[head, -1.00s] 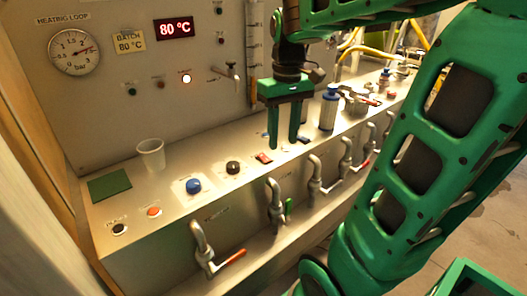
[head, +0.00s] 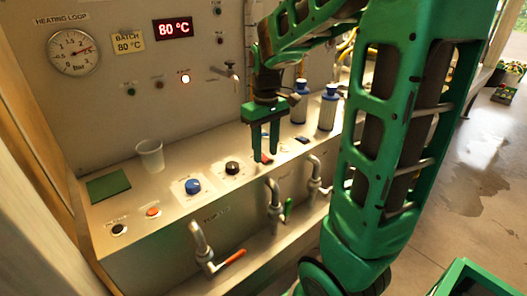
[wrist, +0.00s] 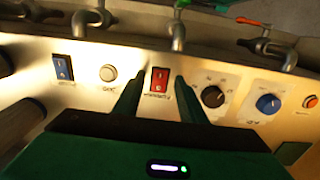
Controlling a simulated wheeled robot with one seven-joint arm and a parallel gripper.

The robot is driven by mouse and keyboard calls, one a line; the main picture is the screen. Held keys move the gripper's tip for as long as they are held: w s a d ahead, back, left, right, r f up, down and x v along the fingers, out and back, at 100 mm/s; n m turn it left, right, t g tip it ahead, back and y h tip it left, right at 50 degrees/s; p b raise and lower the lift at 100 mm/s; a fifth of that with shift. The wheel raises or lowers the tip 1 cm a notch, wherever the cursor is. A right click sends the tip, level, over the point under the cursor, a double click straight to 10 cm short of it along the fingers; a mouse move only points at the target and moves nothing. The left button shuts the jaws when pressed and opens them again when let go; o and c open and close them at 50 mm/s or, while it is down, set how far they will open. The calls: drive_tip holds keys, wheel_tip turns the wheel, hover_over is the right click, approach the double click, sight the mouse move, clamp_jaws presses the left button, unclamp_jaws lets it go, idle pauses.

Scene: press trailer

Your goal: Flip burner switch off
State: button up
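The red rocker switch (wrist: 159,80) sits on the sloping panel with a label beside it that is too small to read surely. It also shows in the head view (head: 266,158), partly hidden by my gripper's fingers. My gripper (head: 263,155) points down over this switch. In the wrist view the gripper (wrist: 158,97) is open and empty, with one finger on each side of the switch. I cannot tell whether the fingertips touch the panel. Which way the rocker is tipped is unclear.
A black knob (wrist: 213,96) and a blue knob (wrist: 268,103) lie right of the red switch in the wrist view. Taps (head: 273,195) line the front edge. A clear cup (head: 150,154) stands left.

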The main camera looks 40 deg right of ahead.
drive_tip(key=shift+f, duration=0.4)
clamp_jaws()
drive_tip(key=shift+w+r+g, duration=0.1)
drive_tip(key=shift+w+g, duration=0.15)
drive_tip(key=shift+g, duration=0.5)
drive_tip(key=shift+w+g, duration=0.2)
drive_tip(key=shift+g, duration=0.55)
